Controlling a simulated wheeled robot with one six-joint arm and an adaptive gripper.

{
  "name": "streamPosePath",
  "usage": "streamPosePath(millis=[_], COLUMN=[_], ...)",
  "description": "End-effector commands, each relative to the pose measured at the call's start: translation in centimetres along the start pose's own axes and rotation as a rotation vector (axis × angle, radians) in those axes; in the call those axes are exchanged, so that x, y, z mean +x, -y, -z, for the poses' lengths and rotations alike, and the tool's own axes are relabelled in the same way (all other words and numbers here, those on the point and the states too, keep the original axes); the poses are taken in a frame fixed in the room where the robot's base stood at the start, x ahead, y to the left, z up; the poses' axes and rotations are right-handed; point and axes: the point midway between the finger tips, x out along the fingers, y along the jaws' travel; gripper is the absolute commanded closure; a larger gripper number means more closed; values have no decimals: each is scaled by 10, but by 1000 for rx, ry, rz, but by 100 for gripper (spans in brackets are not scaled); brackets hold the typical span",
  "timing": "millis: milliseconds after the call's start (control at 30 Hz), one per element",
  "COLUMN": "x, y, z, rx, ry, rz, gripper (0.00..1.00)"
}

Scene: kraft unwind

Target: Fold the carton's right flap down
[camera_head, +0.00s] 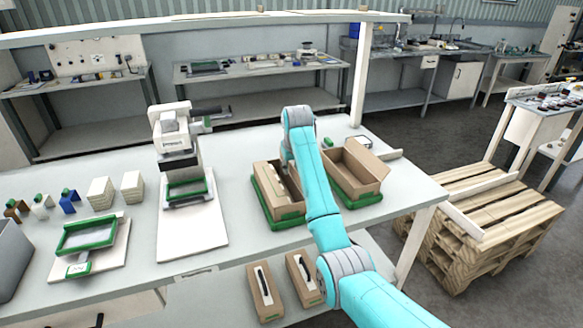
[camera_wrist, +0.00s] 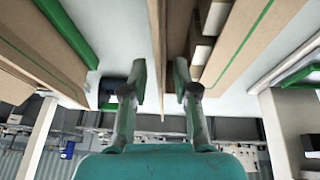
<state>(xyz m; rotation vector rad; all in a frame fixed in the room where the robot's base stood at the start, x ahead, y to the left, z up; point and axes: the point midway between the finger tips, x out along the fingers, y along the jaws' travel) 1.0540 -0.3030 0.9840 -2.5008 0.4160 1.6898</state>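Two open brown cartons stand on the table in the head view. The left carton (camera_head: 284,212) sits in a green tray (camera_head: 291,225); the right carton (camera_head: 352,184) is beside it. My arm passes in front of the left carton and hides its right side and my gripper. In the wrist view, my gripper (camera_wrist: 160,78) is open. A thin upright cardboard panel (camera_wrist: 157,40), seen edge-on, lies between the fingers with space on both sides; it looks like a flap.
A white press-like device (camera_head: 172,140) stands left of the cartons. A green-framed tray (camera_head: 87,237) lies further left. A wooden pallet stack (camera_head: 490,215) stands right of the table.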

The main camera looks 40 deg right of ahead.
Motion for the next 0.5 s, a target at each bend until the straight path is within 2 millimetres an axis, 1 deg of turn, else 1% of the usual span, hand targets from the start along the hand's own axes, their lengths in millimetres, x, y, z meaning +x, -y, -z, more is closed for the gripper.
streamPosePath(millis=[267, 400, 500], x=[1, 1, 1], y=[0, 0, 0], z=[0, 0, 0], rx=[0, 0, 0], ry=[0, 0, 0], rz=[0, 0, 0], gripper=[71, 100, 100])
